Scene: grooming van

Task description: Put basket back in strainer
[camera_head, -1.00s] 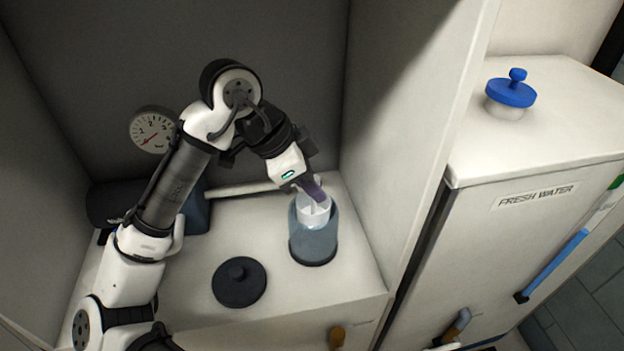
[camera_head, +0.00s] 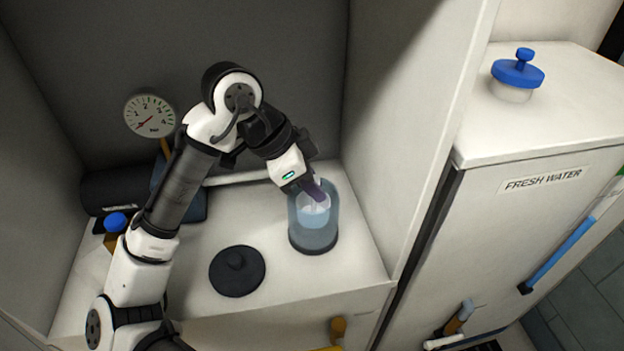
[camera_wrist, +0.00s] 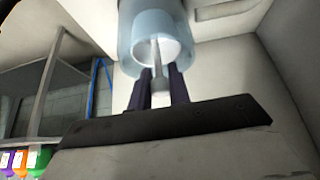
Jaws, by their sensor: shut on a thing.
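The strainer is a clear bluish cylinder (camera_head: 314,238) standing upright on the white counter, with its top open. The white basket (camera_head: 314,212) sits inside the upper part of the strainer. My gripper (camera_head: 318,192) reaches down into the strainer's mouth and is shut on the basket's upright handle. In the wrist view the basket (camera_wrist: 152,48) shows within the bluish strainer wall (camera_wrist: 125,32), with the handle between my dark fingers (camera_wrist: 158,88). A black round lid with a knob (camera_head: 237,271) lies on the counter to the left of the strainer. The strainer's bottom inside is hard to see.
A pressure gauge (camera_head: 150,114) and a dark cylindrical pump (camera_head: 112,190) stand at the back left. A pale pipe (camera_head: 240,178) runs along the back. A side wall (camera_head: 395,120) rises right of the strainer. The fresh water tank (camera_head: 540,130) stands beyond it.

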